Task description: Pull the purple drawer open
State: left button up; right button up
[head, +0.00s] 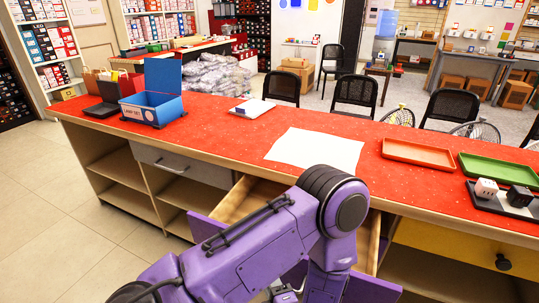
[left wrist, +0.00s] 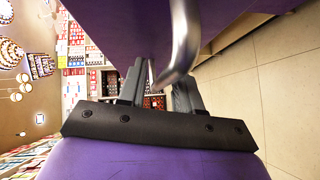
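The purple drawer stands pulled out of the counter, its bare wooden inside (head: 248,198) showing behind my purple left arm. Its purple front (head: 212,228) shows left of the arm and again to its right; my arm covers the middle. In the left wrist view, a silver curved handle (left wrist: 185,35) hangs from the purple front (left wrist: 235,22). My left gripper (left wrist: 158,72) has its two dark fingers apart, with the handle's end between and partly over them. I see no firm grip on it. My right gripper is in neither view.
The red-topped counter (head: 235,125) has a grey drawer (head: 182,166) left and a yellow drawer (head: 465,250) right. A blue box (head: 152,105), white paper (head: 315,149), an orange tray (head: 418,154) and a green tray (head: 498,170) lie on top. Floor at left is clear.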

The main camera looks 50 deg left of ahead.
pick_arm(q)
jog(key=v, duration=1)
jog(key=shift+d+b, duration=0.25)
jog(key=shift+b, duration=0.05)
jog(key=shift+s+r, duration=0.1)
